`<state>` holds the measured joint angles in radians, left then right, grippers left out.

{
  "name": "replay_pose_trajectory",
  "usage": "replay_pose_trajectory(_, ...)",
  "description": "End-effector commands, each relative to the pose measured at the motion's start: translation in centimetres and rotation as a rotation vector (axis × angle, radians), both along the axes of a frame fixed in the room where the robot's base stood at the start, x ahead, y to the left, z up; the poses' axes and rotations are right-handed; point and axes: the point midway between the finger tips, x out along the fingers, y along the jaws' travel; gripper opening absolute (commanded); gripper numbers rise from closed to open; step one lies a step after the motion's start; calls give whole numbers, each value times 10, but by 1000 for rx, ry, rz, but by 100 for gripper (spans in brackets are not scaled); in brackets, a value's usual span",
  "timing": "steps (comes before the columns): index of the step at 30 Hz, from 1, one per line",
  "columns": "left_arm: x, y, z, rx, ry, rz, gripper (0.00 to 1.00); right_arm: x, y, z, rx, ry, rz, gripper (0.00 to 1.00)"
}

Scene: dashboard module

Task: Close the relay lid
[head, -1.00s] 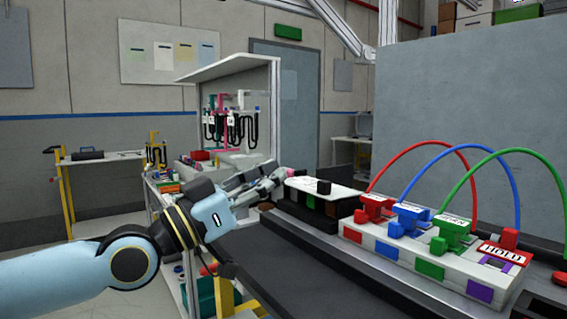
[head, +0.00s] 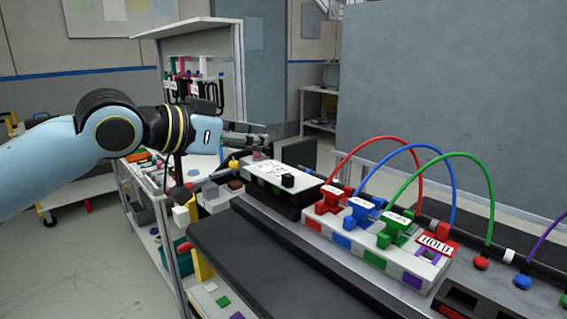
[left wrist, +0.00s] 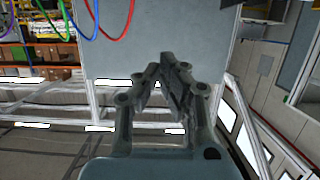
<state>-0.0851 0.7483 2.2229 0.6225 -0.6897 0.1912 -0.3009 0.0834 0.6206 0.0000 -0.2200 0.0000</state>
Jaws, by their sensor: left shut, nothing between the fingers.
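The relay box (head: 287,198) is a dark box with coloured patches on its side. Its white lid (head: 262,172), with dark lettering and a black knob, lies about flat over the top; I see no clear gap under it. My left gripper (head: 262,137) is shut and empty, pointing right, above and behind the lid's far left end and apparently apart from it. In the left wrist view the fingers (left wrist: 167,68) meet with nothing between them; the box is not in that view. My right gripper is not in view.
A white connector block (head: 372,245) with red, blue and green plugs and arching cables stands right of the box. A shelf unit (head: 200,85) stands behind my left arm. The dark bench front (head: 260,265) is clear.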

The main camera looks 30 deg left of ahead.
Motion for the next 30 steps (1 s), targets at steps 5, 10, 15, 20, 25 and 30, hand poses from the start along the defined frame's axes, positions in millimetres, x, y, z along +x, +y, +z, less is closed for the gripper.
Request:
replay_pose_trajectory(5,27,-9,-7,-10,-1,4,0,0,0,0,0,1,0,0)
replay_pose_trajectory(10,58,-20,-16,-9,0,4,0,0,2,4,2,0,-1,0)
replay_pose_trajectory(15,64,-22,-41,-1,6,1,0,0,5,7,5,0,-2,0)
replay_pose_trajectory(20,63,-22,-56,1,3,1,0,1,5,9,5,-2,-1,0)
replay_pose_trajectory(25,63,-21,-62,1,2,2,0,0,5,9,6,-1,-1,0)
replay_pose_trajectory(30,63,-21,-62,1,1,2,0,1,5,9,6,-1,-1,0)
